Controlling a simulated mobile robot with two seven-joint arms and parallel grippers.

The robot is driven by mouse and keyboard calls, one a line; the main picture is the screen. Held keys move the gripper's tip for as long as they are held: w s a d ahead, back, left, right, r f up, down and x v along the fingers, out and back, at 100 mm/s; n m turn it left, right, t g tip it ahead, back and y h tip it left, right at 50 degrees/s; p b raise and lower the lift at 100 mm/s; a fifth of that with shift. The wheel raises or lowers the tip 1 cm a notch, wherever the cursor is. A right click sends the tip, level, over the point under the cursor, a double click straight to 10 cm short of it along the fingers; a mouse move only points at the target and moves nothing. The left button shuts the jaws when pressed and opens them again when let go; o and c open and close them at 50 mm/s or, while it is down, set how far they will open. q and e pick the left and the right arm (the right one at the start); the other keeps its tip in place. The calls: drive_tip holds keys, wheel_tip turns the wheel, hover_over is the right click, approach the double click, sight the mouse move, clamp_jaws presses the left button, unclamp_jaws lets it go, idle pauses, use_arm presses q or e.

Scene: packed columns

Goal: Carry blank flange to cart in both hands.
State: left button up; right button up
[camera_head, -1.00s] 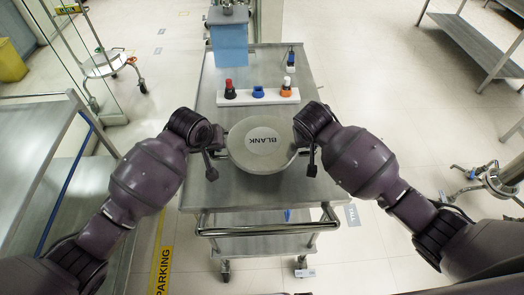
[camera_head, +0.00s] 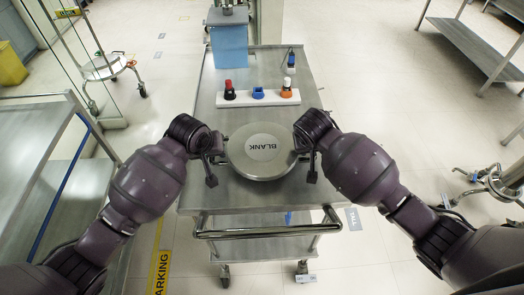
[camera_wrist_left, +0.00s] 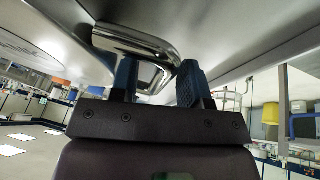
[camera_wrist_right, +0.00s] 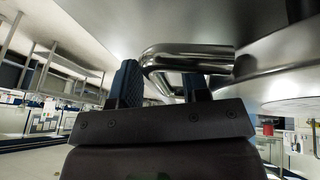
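In the left wrist view the fingers (camera_wrist_left: 158,82) stand on both sides of the chrome handle (camera_wrist_left: 135,40). My right gripper (camera_head: 304,155) is at its right handle. In the right wrist view the fingers (camera_wrist_right: 163,88) likewise close around the chrome handle (camera_wrist_right: 190,60). The fingertips are partly hidden by the handles.
A white holder (camera_head: 258,98) with red, blue and orange items stands farther back on the cart, with a blue bin (camera_head: 229,46) behind it. The cart's push bar (camera_head: 265,232) is nearest me. A steel table (camera_head: 50,150) stands left.

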drive_tip(key=shift+s+a+r, duration=0.1)
drive_tip(key=shift+s+r, duration=0.05)
drive_tip(key=shift+r, duration=0.25)
use_arm(q)
drive_tip(key=v, duration=1.2)
use_arm(e)
drive_tip(key=v, duration=1.1)
drive_tip(key=shift+s, duration=0.1)
